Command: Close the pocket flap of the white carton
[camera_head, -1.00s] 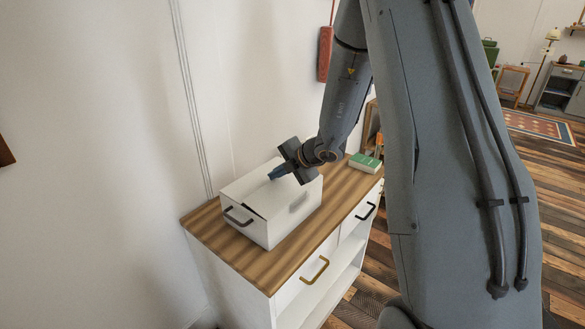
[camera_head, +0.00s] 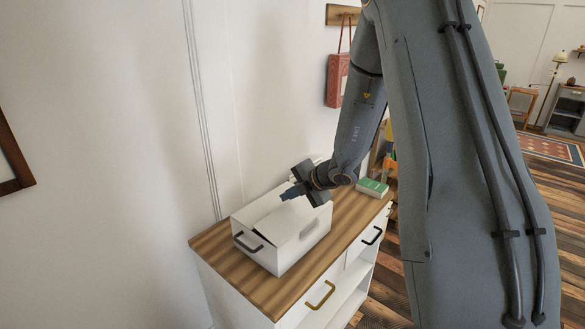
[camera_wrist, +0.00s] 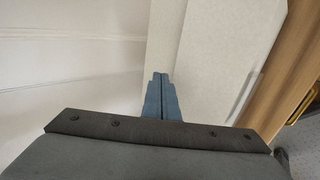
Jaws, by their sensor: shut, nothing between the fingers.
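In the wrist view the panels (camera_wrist: 210,50) meet at a thin seam right of my fingers. My gripper (camera_head: 288,194) is shut and empty, above the carton's far part. Its blue fingertips (camera_wrist: 160,80) are together; whether they touch the carton is unclear.
The wooden cabinet top (camera_head: 215,243) is bare in front of the carton. A green book or box (camera_head: 373,187) lies at the far right end. A wall rises close behind, with a red bag (camera_head: 338,80) hanging on it. Brass handle (camera_head: 320,296) on the cabinet front.

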